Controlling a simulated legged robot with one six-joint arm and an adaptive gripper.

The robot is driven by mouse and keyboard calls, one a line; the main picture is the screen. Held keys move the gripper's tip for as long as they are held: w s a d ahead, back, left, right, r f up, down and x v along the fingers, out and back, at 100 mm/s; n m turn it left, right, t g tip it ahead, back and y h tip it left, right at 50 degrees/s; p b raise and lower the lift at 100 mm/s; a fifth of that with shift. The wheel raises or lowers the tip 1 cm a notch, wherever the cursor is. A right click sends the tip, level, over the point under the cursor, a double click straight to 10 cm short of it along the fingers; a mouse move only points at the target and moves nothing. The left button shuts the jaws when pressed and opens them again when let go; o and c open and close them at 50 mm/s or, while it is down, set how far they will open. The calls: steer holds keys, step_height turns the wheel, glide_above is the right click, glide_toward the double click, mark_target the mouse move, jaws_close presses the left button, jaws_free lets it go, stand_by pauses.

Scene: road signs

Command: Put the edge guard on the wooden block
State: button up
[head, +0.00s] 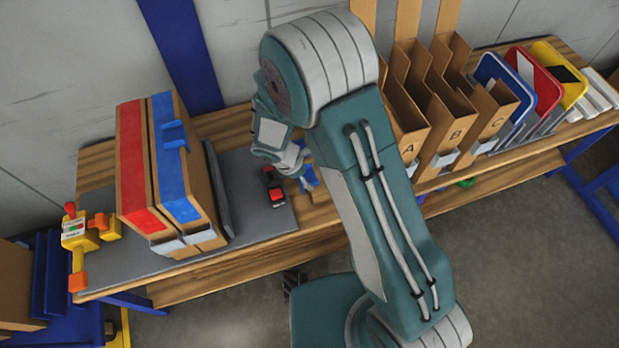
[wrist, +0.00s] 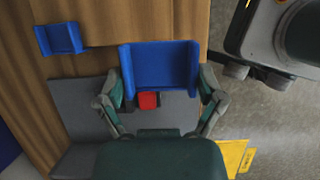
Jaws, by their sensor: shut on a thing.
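My gripper (wrist: 162,85) is shut on a blue channel-shaped edge guard (wrist: 160,66), with one finger at each end. In the head view my gripper (head: 304,174) is partly hidden by my arm, and a bit of the held blue guard (head: 311,178) shows beside it, over the bench. A small blue piece (head: 173,134) sits on the blue-striped one.
A red-and-black item (head: 273,187) lies on the grey mat (head: 262,222); its red part (wrist: 148,100) shows below the held guard. A yellow tool (head: 80,235) is at far left. Lettered bins (head: 440,120) and coloured signs (head: 530,78) stand at right.

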mark_target(310, 172)
steer(key=w+d+f, duration=0.2)
steer(key=shift+f, duration=0.35)
steer(key=f, duration=0.3)
steer(key=shift+w+f, duration=0.15)
steer(key=shift+w, duration=0.1)
steer(key=shift+a+f, duration=0.2)
steer(key=shift+f, duration=0.1)
steer(key=shift+d+f, duration=0.15)
steer(key=shift+d, duration=0.05)
steer(key=shift+a+f, duration=0.1)
steer(key=shift+f, duration=0.3)
steer(key=o, duration=0.8)
steer(key=shift+o, duration=0.2)
